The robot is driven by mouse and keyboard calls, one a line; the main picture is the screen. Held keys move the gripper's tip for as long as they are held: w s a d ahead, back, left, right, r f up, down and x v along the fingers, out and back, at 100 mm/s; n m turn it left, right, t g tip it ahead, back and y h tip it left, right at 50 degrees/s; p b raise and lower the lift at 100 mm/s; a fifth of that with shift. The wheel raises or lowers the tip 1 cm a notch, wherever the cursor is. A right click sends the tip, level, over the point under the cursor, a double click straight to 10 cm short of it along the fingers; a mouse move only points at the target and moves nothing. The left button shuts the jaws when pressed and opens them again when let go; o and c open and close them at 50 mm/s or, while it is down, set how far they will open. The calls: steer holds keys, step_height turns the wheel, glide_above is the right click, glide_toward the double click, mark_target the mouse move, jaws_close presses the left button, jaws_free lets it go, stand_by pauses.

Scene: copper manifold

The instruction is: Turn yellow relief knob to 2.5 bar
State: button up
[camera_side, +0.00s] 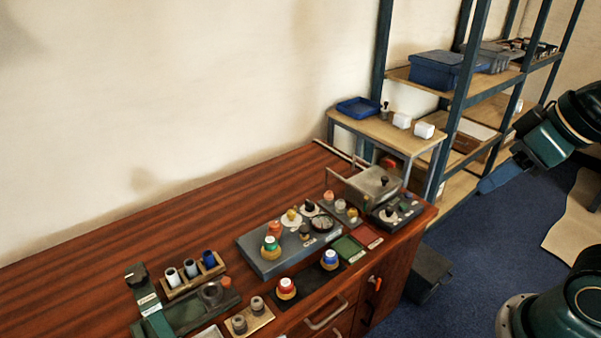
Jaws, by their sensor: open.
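A small yellow knob (291,215) sits on a pale round dial on the grey manifold panel (262,262), which lies on the wooden bench. The dial markings are too small to read, so I cannot tell its setting. A dark-topped knob (310,206) on another pale dial stands to its right. A round dark-rimmed gauge (322,224) lies beside them; its reading is not legible. Parts of my arm show at the right edge, well away from the bench. My gripper cannot be made out, and nothing touches the yellow knob.
Red-topped (286,288) and blue-topped (330,259) knobs stand on a dark mat in front. A metal box (378,186) is behind right. A cup rack (193,274) and green fixture (150,310) are left. The rear bench is clear.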

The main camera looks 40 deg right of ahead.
steer(key=w+r+m, duration=0.2)
steer(key=w, duration=1)
steer(key=m+g+h, duration=0.2)
steer(key=m+h, duration=0.1)
steer(key=m, duration=0.2)
glide_above(291, 212)
steer(key=s+a, duration=0.3)
steer(key=s, duration=0.2)
step_height(291, 212, down, 25)
steer(key=shift+a+y, duration=0.1)
steer(key=shift+y, duration=0.2)
steer(key=shift+f, duration=0.15)
steer(key=shift+x, duration=6.8)
steer(key=shift+w, duration=0.15)
